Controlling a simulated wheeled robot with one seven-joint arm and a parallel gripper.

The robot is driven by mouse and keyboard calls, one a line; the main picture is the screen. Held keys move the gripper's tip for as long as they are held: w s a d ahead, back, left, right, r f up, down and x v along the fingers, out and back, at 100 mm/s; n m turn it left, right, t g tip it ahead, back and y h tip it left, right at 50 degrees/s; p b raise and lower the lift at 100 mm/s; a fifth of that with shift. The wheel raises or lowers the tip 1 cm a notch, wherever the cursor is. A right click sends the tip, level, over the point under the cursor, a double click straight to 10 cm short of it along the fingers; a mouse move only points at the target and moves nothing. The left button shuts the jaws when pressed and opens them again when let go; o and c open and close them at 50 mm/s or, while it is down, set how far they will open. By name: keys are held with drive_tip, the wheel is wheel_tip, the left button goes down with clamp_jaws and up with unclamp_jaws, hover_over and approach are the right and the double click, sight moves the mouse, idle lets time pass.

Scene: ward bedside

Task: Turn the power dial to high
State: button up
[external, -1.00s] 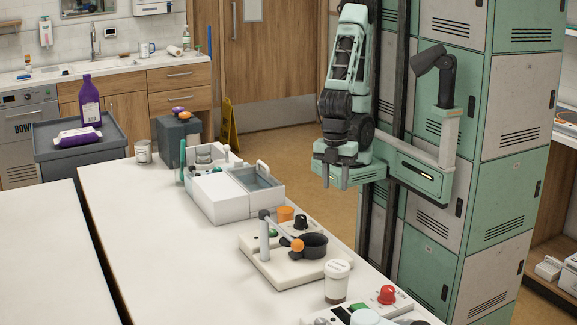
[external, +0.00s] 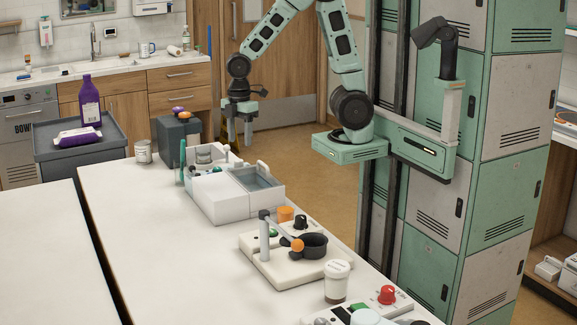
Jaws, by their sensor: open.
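Two knobs could be the power dial, and I cannot tell which is. A black knob (external: 301,222) stands at the back of a cream unit (external: 272,268) that also bears a dark round pot and an orange-tipped lever. A red knob (external: 387,294) stands on a pale panel (external: 367,309) at the table's near end. Lettering on both is too small to read. My gripper (external: 239,138) is open and empty, pointing down in the air, well away from both knobs.
A white box-like device (external: 231,208) with a clear-lidded compartment sits on the white table (external: 150,230). A lidded cup (external: 337,283) stands between the cream unit and the panel. A grey cart (external: 75,165) holds purple items. The left of the table is clear.

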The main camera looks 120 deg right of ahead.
drive_tip(key=s+d+r+m+p, duration=0.1)
drive_tip(key=s+d+r+p, duration=0.15)
drive_tip(key=d, duration=0.85)
approach(239, 160)
drive_tip(key=f, duration=0.3)
drive_tip(key=f+p, duration=0.1)
drive_tip(key=f, duration=0.2)
drive_tip(key=f+p, duration=0.1)
drive_tip(key=f, duration=0.2)
drive_tip(key=shift+w+f, duration=0.25)
drive_tip(key=shift+f, duration=0.1)
drive_tip(key=c, duration=1)
